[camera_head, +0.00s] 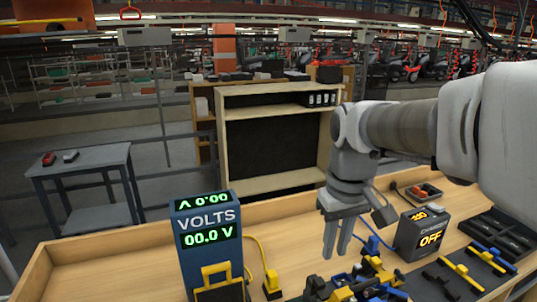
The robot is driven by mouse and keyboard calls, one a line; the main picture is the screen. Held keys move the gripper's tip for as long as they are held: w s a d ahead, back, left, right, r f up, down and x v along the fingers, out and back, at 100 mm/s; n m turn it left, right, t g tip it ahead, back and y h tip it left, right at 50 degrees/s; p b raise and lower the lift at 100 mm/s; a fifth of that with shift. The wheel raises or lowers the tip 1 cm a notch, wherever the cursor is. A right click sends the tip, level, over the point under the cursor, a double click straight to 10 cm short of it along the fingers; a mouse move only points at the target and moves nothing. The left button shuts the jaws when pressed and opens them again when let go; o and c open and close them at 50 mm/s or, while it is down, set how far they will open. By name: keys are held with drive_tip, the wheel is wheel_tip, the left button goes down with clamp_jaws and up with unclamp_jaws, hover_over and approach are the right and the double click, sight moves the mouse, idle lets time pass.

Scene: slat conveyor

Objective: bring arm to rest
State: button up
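My arm comes in from the right side of the head view, a grey and white arm bent downward at the wrist. My gripper (336,248) points down over the wooden workbench (150,262). Its two fingers stand apart with a gap between them, and nothing shows in the gap. The fingertips are just behind a cluster of blue, yellow and black clamps or tools (360,284). I cannot tell how high they are above the bench top.
A blue voltmeter (208,240) reading 00.0 V stands left of the gripper, with yellow leads. A dark box (420,234) reading OFF stands to the right. Black trays (500,233) lie at the far right. A shelf (226,140) stands behind. The bench's left part is clear.

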drive_tip(key=s+m+t, duration=0.2)
drive_tip(key=s+t, duration=0.2)
drive_tip(key=s, duration=0.7)
drive_tip(key=shift+s+f+m, duration=0.25)
drive_tip(key=shift+s+m, duration=0.1)
drive_tip(key=shift+m, duration=0.05)
drive_tip(key=shift+d, duration=0.1)
